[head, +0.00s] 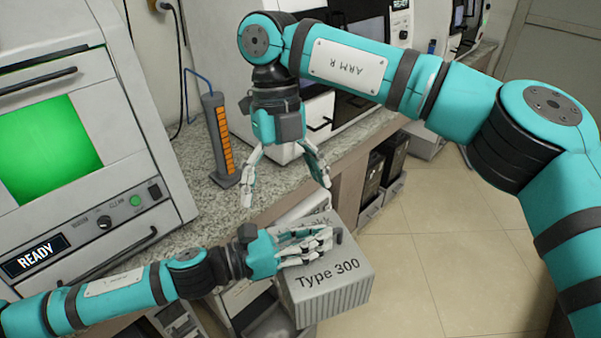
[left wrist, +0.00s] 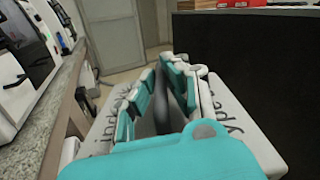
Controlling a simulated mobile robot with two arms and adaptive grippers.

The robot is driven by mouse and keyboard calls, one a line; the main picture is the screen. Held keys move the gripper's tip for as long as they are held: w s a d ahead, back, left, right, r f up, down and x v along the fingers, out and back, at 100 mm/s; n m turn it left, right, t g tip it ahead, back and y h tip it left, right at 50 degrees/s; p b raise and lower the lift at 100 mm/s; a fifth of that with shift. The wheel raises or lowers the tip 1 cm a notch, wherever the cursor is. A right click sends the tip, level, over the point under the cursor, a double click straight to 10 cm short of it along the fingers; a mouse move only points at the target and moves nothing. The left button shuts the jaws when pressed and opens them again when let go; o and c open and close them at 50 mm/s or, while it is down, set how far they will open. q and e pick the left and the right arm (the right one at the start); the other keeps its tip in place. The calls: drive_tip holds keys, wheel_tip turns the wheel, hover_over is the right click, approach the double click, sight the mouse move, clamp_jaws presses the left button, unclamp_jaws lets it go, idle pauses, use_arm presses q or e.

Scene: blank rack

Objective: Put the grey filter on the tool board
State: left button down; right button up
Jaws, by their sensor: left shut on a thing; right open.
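The grey filter (head: 325,290) is a ribbed box marked "Type 300". My left gripper (head: 322,240) is shut on its top, and the box hangs beside the counter, above the floor and an open drawer. In the left wrist view, the filter (left wrist: 245,135) shows on both sides of the closed fingers (left wrist: 172,85), with lettering on each side. My right gripper (head: 287,186) is open and empty, pointing down over the counter edge, above and left of the filter. I cannot make out a tool board for certain in either view.
A speckled counter (head: 195,165) carries a white machine with a green window (head: 45,145) and a "READY" display. A grey stand with orange slots (head: 222,140) stands on it. The tiled floor (head: 430,250) is clear at right. A large dark panel (left wrist: 255,70) fills the wrist view's right.

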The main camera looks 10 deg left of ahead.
drive_tip(key=shift+t+h, duration=0.6)
drive_tip(key=shift+h, duration=0.3)
drive_tip(key=d+f, duration=0.1)
drive_tip(key=f, duration=0.2)
drive_tip(key=d+f, duration=0.2)
drive_tip(key=f, duration=0.1)
drive_tip(key=s+d+f, duration=0.1)
drive_tip(key=d+f, duration=0.1)
drive_tip(key=f, duration=0.2)
drive_tip(key=shift+d, duration=0.2)
drive_tip(key=shift+w, duration=0.1)
drive_tip(key=c, duration=1.4)
use_arm(q)
drive_tip(key=c, duration=1.5)
unclamp_jaws()
use_arm(e)
drive_tip(key=shift+d, duration=0.1)
use_arm(q)
drive_tip(key=shift+o, duration=0.9)
drive_tip(key=shift+s, duration=0.1)
use_arm(e)
drive_tip(key=shift+w, duration=0.1)
